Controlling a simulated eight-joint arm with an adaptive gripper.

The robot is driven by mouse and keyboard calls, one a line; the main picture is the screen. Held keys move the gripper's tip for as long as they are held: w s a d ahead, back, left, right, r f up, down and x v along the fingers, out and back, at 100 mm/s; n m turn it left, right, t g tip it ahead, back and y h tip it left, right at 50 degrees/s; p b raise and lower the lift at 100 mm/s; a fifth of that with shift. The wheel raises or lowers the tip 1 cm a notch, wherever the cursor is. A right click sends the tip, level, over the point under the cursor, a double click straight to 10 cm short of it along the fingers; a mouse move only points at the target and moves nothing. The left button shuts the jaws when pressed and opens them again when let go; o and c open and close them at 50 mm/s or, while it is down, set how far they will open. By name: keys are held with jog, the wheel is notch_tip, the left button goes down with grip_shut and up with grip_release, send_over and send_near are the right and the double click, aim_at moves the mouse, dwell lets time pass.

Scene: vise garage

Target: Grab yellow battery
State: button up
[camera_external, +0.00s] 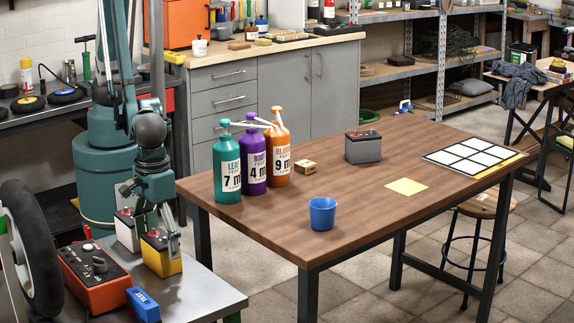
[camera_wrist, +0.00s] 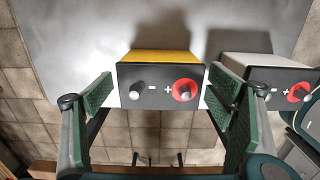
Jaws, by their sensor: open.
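The yellow battery (camera_external: 161,255) has a dark top and stands upright on the grey metal side table at the lower left. In the wrist view its dark top (camera_wrist: 160,88) shows a grey terminal at the minus sign and a red-ringed one at the plus sign. My gripper (camera_external: 160,230) is open and reaches down over the battery. In the wrist view my gripper (camera_wrist: 160,95) has one green-padded finger on each side of the battery.
A white battery (camera_wrist: 270,85) stands close to the right finger; it also shows in the external view (camera_external: 127,232). A red device (camera_external: 92,275), a blue item (camera_external: 143,305) and a wheel (camera_external: 30,250) are nearby. The wooden table (camera_external: 260,225) holds bottles and a blue cup (camera_external: 322,214).

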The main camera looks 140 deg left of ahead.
jog(key=shift+f, duration=0.85)
jog(key=shift+c, duration=0.7)
jog(key=c, duration=1.5)
